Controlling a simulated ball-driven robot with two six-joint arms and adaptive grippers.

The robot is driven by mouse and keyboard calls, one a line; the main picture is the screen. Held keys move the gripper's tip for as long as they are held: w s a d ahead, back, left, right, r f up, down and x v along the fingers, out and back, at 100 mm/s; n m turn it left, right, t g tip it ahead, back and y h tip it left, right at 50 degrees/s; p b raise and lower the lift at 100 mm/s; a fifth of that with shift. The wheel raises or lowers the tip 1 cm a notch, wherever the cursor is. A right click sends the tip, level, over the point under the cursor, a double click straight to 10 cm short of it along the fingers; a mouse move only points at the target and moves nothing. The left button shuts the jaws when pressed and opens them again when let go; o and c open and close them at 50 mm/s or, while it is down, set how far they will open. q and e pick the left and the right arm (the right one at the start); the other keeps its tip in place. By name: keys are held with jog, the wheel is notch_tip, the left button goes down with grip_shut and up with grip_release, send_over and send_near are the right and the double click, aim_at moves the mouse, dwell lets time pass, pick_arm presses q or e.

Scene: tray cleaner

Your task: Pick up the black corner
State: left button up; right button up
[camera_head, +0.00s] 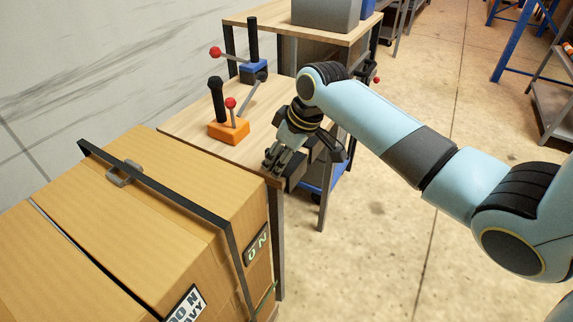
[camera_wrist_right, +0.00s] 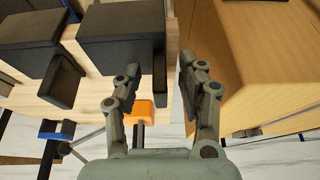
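Dark, block-shaped corner pieces show at the upper left of the right wrist view; the nearest black corner (camera_wrist_right: 118,38) is by my right fingers. I cannot tell whether the fingers touch it. In the head view my right gripper (camera_head: 274,160) hangs over the near right edge of the wooden table, and dark pieces there are partly hidden behind it. In the right wrist view the two fingers of my right gripper (camera_wrist_right: 158,72) are apart, with part of a dark piece showing between them. My left gripper is not in view.
A large cardboard box (camera_head: 150,190) with a black strap stands at the left front. On the wooden table (camera_head: 188,120) stand an orange lever base (camera_head: 228,130) and a blue one (camera_head: 253,68). A grey bin (camera_head: 325,14) sits on the far table. Open floor lies to the right.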

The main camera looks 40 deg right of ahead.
grip_shut()
jog(key=shift+r, duration=0.5)
jog(key=v, duration=0.3)
jog(key=shift+w+r, duration=0.1)
jog(key=shift+r, duration=0.3)
jog(key=s+d+r+p, duration=0.1)
jog(key=s+d+r, duration=0.1)
jog(key=s+r, duration=0.4)
jog(key=s, duration=0.4)
jog(key=shift+s+r, duration=0.25)
jog(key=shift+s, duration=0.05)
